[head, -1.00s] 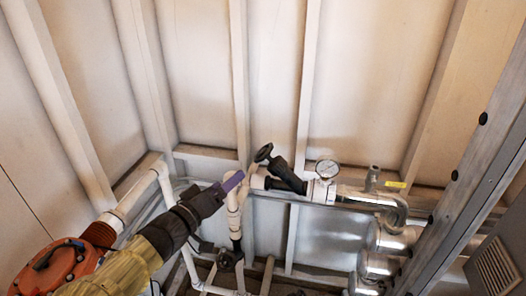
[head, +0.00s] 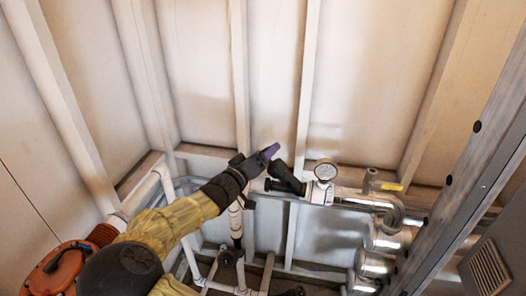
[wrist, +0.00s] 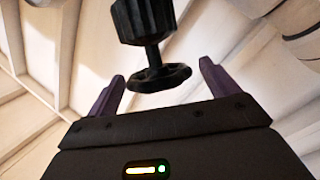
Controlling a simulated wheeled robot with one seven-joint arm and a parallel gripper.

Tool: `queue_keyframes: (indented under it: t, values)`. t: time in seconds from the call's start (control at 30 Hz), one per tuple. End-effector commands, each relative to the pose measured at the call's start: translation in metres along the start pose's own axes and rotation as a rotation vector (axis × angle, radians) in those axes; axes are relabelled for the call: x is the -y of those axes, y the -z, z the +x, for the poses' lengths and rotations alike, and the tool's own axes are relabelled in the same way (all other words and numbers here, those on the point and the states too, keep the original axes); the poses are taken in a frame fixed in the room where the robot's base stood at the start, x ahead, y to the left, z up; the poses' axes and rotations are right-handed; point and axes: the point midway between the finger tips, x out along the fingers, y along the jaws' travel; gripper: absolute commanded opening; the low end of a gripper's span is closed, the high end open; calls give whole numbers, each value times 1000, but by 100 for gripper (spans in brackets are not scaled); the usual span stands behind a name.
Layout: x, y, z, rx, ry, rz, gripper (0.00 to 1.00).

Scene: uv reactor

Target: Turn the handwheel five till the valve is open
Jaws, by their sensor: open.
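The black handwheel (wrist: 158,78) sits on a short stem below its black ribbed valve body (wrist: 143,20) in the wrist view. My gripper (wrist: 161,86) is open, with one purple finger on each side of the wheel. There are gaps between the fingers and the rim, and I see no contact. In the head view my gripper (head: 268,152) is at the upper end of the black angled valve (head: 286,179) and hides the wheel. No number shows on the wheel.
A round white gauge (head: 325,170) stands just right of the valve on the pipe run. Another dark handwheel (head: 228,257) is lower down on the white pipes. A grey metal beam (head: 465,165) slants along the right. The ribbed wall is close behind.

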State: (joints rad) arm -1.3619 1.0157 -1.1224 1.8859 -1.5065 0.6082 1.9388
Motion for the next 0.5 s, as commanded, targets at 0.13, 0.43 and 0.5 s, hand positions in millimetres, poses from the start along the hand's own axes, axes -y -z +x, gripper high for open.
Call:
queue_keyframes:
  t: [0.13,0.43,0.5]
  values:
    - [0,0,10,1,1,0,87]
    - [0,-1,10,1,1,0,79]
    - [0,0,10,1,1,1,65]
